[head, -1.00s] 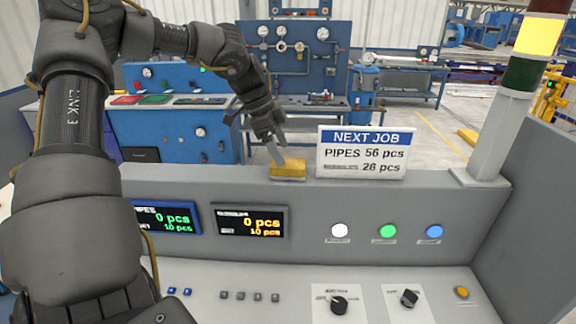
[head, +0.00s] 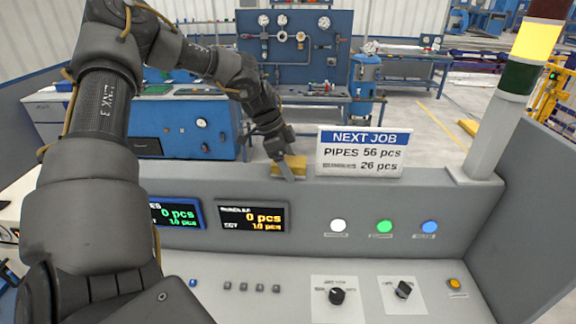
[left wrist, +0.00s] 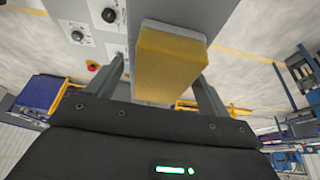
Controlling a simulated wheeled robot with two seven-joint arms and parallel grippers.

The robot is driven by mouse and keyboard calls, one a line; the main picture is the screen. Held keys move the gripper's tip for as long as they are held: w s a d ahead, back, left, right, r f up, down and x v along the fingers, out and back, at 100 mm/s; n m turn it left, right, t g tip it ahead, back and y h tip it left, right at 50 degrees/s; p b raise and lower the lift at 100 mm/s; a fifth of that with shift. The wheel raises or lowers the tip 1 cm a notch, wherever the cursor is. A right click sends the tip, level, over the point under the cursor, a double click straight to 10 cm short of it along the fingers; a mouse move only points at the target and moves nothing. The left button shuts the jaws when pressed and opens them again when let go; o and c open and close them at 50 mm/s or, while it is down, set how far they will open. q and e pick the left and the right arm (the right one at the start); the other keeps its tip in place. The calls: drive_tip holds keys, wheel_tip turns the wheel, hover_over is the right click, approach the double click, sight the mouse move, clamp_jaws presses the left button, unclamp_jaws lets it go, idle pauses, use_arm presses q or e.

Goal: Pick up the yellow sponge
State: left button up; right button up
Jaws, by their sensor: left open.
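The yellow sponge (head: 293,164) lies on top of the grey console's upper ledge, just left of the NEXT JOB sign. My left gripper (head: 284,172) is at the sponge, reaching down from the left, and one finger crosses in front of it. In the left wrist view the sponge (left wrist: 170,62), yellow with a paler underside edge, lies between the two spread fingers of the left gripper (left wrist: 163,85). The jaws are open and do not grip it. My right gripper is not in view.
The NEXT JOB sign (head: 361,152) stands on the ledge close to the right of the sponge. A signal tower (head: 519,85) rises farther right. The console panel (head: 260,270) in front carries displays, buttons and knobs. A blue workbench (head: 175,125) is behind.

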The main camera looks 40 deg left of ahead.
use_arm(q)
drive_tip(key=shift+w+f, duration=0.1)
drive_tip(key=shift+f, duration=0.05)
drive_tip(key=shift+f+b, duration=0.1)
drive_tip(key=shift+b, duration=0.4)
drive_tip(key=c, duration=1.1)
drive_tip(key=shift+o, duration=0.2)
